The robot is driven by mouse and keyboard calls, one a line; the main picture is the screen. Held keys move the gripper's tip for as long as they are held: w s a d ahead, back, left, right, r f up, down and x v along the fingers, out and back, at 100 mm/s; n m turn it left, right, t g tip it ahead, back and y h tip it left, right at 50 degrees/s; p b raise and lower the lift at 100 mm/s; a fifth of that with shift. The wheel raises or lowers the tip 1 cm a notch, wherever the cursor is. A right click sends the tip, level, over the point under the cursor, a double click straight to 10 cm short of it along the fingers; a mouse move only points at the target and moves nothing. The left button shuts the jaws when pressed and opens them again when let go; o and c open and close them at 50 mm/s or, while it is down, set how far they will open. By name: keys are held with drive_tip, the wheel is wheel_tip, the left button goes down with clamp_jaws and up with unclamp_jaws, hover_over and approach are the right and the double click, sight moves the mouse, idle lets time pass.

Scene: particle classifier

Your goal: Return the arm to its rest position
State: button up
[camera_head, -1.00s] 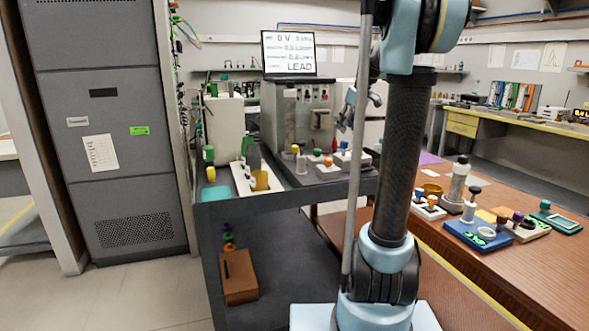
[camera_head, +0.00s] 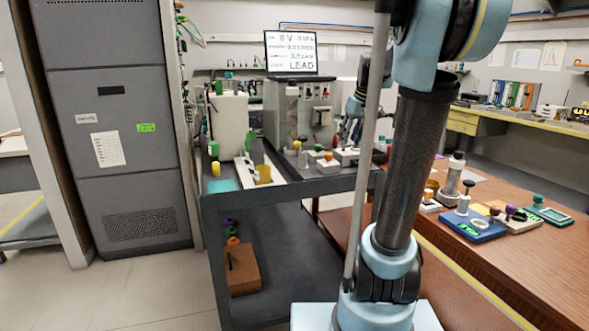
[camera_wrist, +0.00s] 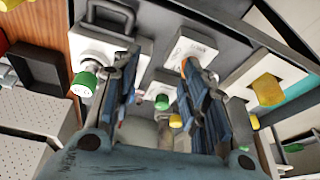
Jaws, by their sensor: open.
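My arm (camera_head: 415,160) stands in front of the cart, its dark link leaning slightly, the top leaving the frame. My gripper (camera_wrist: 160,95) is open in the wrist view. Its two blue-grey fingers are apart, with nothing held between them. Below and beyond them are white blocks with green knobs (camera_wrist: 84,82) and a yellow knob (camera_wrist: 176,121). In the head view the gripper is partly hidden behind my arm, above the cart's right end.
A dark cart (camera_head: 290,187) carries a metal apparatus, a screen (camera_head: 290,54) reading LEAD and small knobbed blocks. A brown table (camera_head: 500,265) at right holds a blue block (camera_head: 475,228) and other devices. A grey cabinet (camera_head: 115,150) stands left. Floor is clear at lower left.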

drive_tip(key=s+f+m+h, duration=0.1)
drive_tip(key=s+f+m, duration=0.1)
drive_tip(key=s+f, duration=0.9)
drive_tip(key=s+f+m+g, duration=0.1)
drive_tip(key=s+f+m, duration=0.2)
drive_tip(key=s+f, duration=0.8)
drive_tip(key=s+a, duration=0.1)
drive_tip(key=s, duration=0.7)
drive_tip(key=shift+s+f+h, duration=0.35)
drive_tip(key=shift+f+h, duration=0.05)
drive_tip(key=shift+w+f, duration=0.2)
drive_tip(key=shift+w, duration=0.25)
